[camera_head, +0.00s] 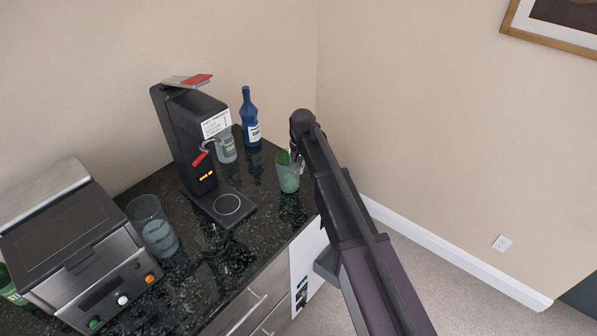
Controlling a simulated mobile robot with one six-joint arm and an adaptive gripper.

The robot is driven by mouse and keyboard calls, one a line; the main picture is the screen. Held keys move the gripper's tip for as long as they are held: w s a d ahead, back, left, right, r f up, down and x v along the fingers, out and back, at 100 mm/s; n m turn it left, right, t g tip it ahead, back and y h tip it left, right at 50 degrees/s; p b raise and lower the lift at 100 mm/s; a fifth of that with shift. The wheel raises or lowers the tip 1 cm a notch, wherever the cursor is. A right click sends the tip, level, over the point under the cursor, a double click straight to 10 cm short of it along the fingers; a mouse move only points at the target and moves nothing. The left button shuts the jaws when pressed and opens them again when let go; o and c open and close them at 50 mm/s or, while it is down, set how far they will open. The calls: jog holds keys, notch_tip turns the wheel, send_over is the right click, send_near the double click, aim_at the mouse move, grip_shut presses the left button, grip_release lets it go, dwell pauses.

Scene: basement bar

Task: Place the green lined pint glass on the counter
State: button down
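A green-tinted pint glass (287,177) stands upright at the right end of the dark speckled counter (232,262), near its front edge. Its reflection shows just below it on the glossy top; I cannot tell for sure whether its base touches the counter. My gripper (297,157) reaches down at the right side of the glass's rim. A finger overlaps the rim in the picture. The rest of the gripper is hidden by my arm, so I cannot tell whether the fingers are closed on the glass.
A black dispensing machine (181,137) stands behind and left of the glass. A blue bottle (249,121) and a clear glass (226,147) are near the wall. Another clear glass (153,228) stands beside a steel appliance (75,250) at left. Bare counter lies front-centre.

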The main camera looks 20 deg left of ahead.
jog(key=shift+a, duration=0.1)
jog(key=c, duration=0.8)
grip_release()
jog(key=shift+r, duration=0.2)
notch_tip(320, 180, up, 12)
jog(key=p, duration=1.2)
jog(key=shift+w+d+f, duration=0.15)
jog(key=shift+d+f, duration=0.05)
jog(key=shift+d, duration=0.2)
jog(key=s+d, duration=0.6)
jog(key=d, duration=0.7)
jog(key=s+d+m, duration=0.1)
jog(key=s+d, duration=0.5)
jog(key=d, duration=0.7)
jog(key=s+d, duration=0.6)
jog(key=d, duration=0.8)
jog(key=shift+m+h, duration=0.3)
jog(key=shift+a+f, duration=0.1)
